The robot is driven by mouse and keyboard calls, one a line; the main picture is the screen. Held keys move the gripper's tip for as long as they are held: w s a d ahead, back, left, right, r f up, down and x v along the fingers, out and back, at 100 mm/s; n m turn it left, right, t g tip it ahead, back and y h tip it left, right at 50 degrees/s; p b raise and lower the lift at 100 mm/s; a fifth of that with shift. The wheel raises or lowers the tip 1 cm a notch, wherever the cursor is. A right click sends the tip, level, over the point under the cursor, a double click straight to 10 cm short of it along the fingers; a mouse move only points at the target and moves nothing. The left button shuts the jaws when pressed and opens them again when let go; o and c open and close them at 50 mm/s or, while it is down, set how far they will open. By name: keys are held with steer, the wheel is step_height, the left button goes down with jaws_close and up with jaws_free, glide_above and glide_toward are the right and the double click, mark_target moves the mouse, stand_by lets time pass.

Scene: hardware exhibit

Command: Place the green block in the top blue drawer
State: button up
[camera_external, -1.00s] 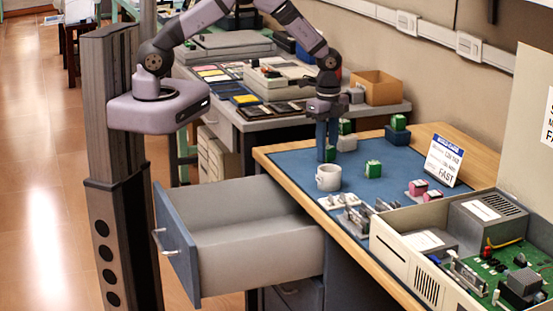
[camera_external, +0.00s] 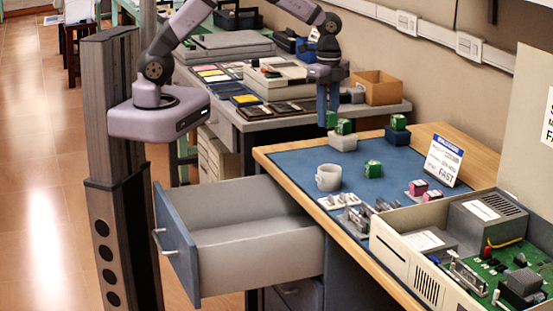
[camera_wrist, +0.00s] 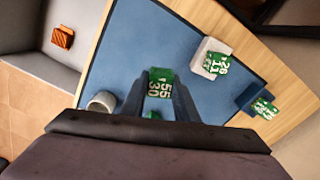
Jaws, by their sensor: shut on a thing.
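My gripper (camera_external: 328,112) is shut on a green block (camera_external: 331,118), holding it above the blue mat. In the wrist view the held green block (camera_wrist: 159,83) shows white digits between my fingertips. The top blue drawer (camera_external: 177,245) is open at the left of the desk, with a grey inside. Another green block (camera_external: 343,126) sits on a white block. A third green block (camera_external: 398,122) sits on a blue block. One more green block (camera_external: 372,169) lies on the mat, and my gripper partly hides it in the wrist view.
A white mug (camera_external: 328,178) stands near the desk's drawer-side edge. In the wrist view an orange block (camera_wrist: 62,37) lies on the grey drawer floor.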

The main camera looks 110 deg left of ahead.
steer(key=shift+n, duration=0.5)
steer(key=d+f, duration=0.1)
steer(key=d, duration=0.2)
steer(key=d+f, duration=0.2)
steer(key=d, duration=0.2)
steer(key=d+f, duration=0.1)
steer(key=d, duration=0.2)
steer(key=shift+s+d+f, duration=0.25)
steer(key=shift+s+f, duration=0.05)
steer(key=shift+f, duration=0.1)
steer(key=s+d+f+n, duration=0.1)
steer(key=s+d+f, duration=0.2)
steer(key=d, duration=0.3)
steer(key=s+d+f+n, duration=0.1)
steer(key=s+d+f, duration=0.15)
steer(key=d, duration=0.25)
steer(key=m+p, duration=0.3)
steer(key=m, duration=0.5)
glide_above(233, 236)
step_height(233, 236, down, 9)
step_height(233, 236, down, 6)
steer(key=b, duration=0.3)
steer(key=shift+s+d+r+b, duration=0.1)
steer(key=shift+r+b, duration=0.1)
steer(key=shift+b, duration=0.15)
steer(key=shift+f, duration=2.2)
